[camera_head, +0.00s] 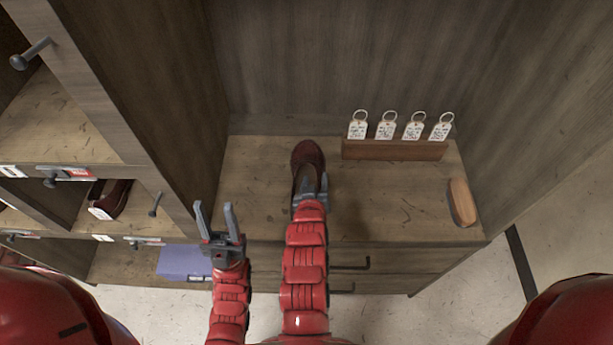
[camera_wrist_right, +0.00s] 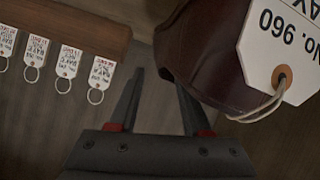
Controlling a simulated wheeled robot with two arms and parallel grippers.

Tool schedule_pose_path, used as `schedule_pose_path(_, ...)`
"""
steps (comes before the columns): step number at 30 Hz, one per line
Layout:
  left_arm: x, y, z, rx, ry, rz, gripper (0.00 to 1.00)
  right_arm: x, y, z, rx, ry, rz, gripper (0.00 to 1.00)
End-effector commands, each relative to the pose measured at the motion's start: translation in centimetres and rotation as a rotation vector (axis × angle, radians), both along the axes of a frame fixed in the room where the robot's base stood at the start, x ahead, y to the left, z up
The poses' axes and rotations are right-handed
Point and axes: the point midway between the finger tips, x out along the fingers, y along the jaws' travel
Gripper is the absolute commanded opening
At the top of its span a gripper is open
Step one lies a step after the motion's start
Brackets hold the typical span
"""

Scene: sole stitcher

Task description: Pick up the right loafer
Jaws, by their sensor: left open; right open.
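A dark red-brown loafer (camera_head: 308,155) lies on the wooden bench top, its toe toward the back panel. In the right wrist view the loafer (camera_wrist_right: 205,50) fills the upper right, with a white "No. 960" tag (camera_wrist_right: 282,48) tied to it by a loop. My right gripper (camera_head: 311,187) is open at the loafer's near end. In the right wrist view its fingers (camera_wrist_right: 155,78) stand apart, with one beside or overlapping the loafer's edge; I cannot tell if they touch. My left gripper (camera_head: 217,212) is open and empty, left of the loafer, near the bench's front edge.
A wooden rack (camera_head: 393,150) with several white key tags (camera_head: 387,129) stands behind right. A brown block or brush (camera_head: 461,202) lies at the bench's right. Cubbies on the left hold another tagged dark shoe (camera_head: 113,198) and a blue-violet box (camera_head: 184,262). The bench's middle right is clear.

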Motion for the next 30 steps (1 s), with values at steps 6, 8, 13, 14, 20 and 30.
schedule_pose_path(6,0.0,0.0,0.1,0.0,0.0,0.0,0.46,0.9,-0.1,-0.6,-0.001,0.003,0.001,0.48)
schedule_pose_path(8,0.0,0.0,0.3,0.0,0.0,0.0,0.46,1.3,-0.1,-0.8,-0.001,0.002,0.001,0.48)
schedule_pose_path(13,0.0,0.0,0.8,0.0,0.0,0.0,0.46,3.0,-0.1,-1.8,-0.002,0.003,0.0,0.48)
schedule_pose_path(14,0.0,0.0,0.9,0.0,0.0,0.0,0.46,3.3,-0.2,-2.0,-0.002,0.004,-0.001,0.48)
schedule_pose_path(20,0.0,0.0,1.0,0.0,0.0,0.0,0.46,5.1,-0.2,-2.9,0.001,0.001,-0.001,0.48)
schedule_pose_path(30,0.0,0.0,1.0,0.0,0.0,0.0,0.46,5.3,-0.2,-3.1,0.0,0.0,0.001,0.4)
